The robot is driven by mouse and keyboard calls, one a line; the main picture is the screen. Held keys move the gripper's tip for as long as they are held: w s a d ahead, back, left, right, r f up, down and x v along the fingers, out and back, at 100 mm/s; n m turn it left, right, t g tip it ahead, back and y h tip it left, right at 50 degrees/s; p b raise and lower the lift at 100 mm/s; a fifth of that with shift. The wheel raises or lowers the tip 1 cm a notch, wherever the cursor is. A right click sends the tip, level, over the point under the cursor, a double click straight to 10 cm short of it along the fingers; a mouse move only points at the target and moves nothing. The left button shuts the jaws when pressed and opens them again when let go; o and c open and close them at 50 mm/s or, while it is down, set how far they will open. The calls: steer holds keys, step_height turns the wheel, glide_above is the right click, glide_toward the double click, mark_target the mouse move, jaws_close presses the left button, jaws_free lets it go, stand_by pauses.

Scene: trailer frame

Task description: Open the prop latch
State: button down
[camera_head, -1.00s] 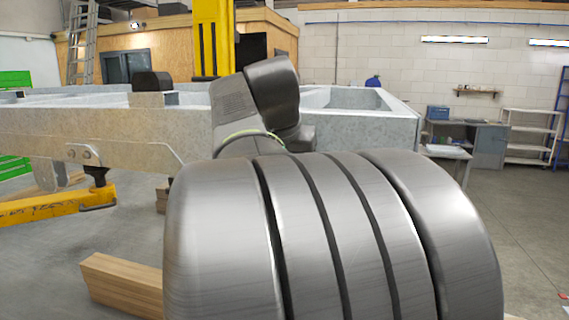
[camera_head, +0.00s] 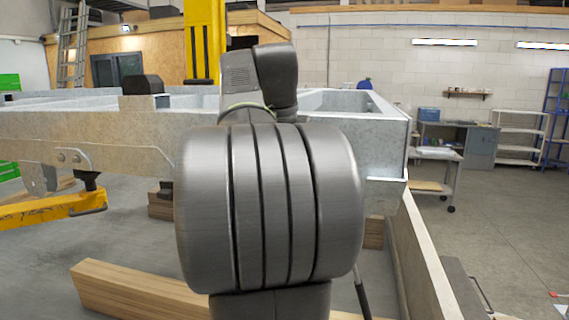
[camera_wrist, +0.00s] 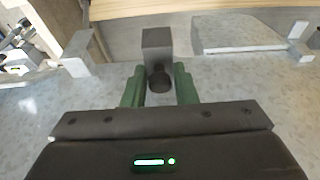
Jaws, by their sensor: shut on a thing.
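In the wrist view, my gripper (camera_wrist: 159,76) has its two green fingers closed on the black round knob (camera_wrist: 160,79). The knob sits against a dark grey block (camera_wrist: 157,41) just beyond the fingertips, which looks like the prop latch. The block stands at the edge of a pale mottled metal surface (camera_wrist: 235,78). In the head view, my gripper and the latch are hidden behind my own arm.
The galvanized trailer frame (camera_head: 120,124) spans the head view behind my arm. A yellow stand (camera_head: 50,209) is below it at left. A wooden beam (camera_head: 140,290) lies on the floor. A trolley (camera_head: 437,178) stands at right, with open floor near it.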

steer(key=c, duration=1.3)
jaws_free()
steer(key=shift+c, duration=0.2)
steer(key=shift+v, duration=3.7)
steer(key=shift+f, duration=0.1)
steer(key=x, duration=0.7)
steer(key=shift+s+f, duration=0.1)
steer(key=shift+f, duration=0.05)
